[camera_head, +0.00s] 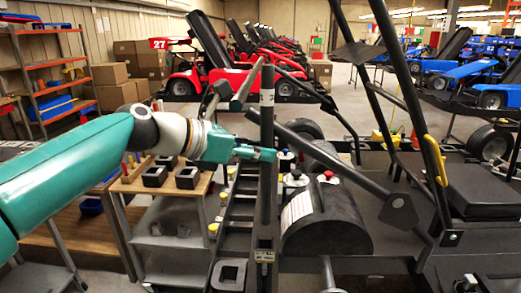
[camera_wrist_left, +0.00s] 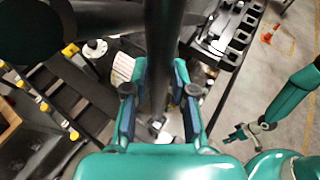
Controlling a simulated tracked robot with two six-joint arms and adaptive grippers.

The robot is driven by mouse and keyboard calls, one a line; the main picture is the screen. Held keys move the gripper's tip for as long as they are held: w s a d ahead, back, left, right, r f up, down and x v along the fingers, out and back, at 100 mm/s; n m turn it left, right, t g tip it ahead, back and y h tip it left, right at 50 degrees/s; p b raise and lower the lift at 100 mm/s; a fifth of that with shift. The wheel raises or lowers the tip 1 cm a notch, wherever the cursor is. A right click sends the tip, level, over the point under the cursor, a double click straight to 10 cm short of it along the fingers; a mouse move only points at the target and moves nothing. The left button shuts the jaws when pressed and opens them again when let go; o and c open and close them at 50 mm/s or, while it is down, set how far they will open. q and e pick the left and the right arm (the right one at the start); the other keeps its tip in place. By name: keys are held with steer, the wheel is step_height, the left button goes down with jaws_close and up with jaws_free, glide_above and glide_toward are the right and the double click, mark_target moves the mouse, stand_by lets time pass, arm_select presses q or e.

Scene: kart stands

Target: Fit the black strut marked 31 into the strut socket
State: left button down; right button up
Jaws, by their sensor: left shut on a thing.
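My left gripper (camera_head: 262,153) is shut on a long black strut (camera_head: 267,100), which stands nearly upright in the head view. In the left wrist view the strut (camera_wrist_left: 160,50) runs between the two fingers of my left gripper (camera_wrist_left: 160,100). A square, hollow dark block (camera_head: 229,275) sits just left of the strut's lower part; I cannot tell whether it is the strut socket.
A black rounded tank (camera_head: 325,225) with a red cap lies right of the strut. Slanted black frame bars (camera_head: 345,175) cross nearby. A grey cart (camera_head: 175,220) with square black blocks (camera_head: 188,178) stands at left. Floor (camera_wrist_left: 285,75) is open at right in the wrist view.

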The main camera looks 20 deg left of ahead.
arm_select(q)
steer(key=f+b, duration=0.1)
steer(key=b, duration=0.3)
glide_above(261, 210)
steer(key=shift+s+a+f, duration=0.1)
steer(key=shift+a+f, duration=0.05)
steer(key=shift+f, duration=0.95)
steer(key=shift+s+a+f, duration=0.1)
steer(key=shift+f, duration=1)
steer(key=shift+p, duration=0.6)
steer(key=shift+f+b, duration=3.3)
steer(key=shift+f, duration=0.95)
steer(key=c, duration=0.9)
jaws_free()
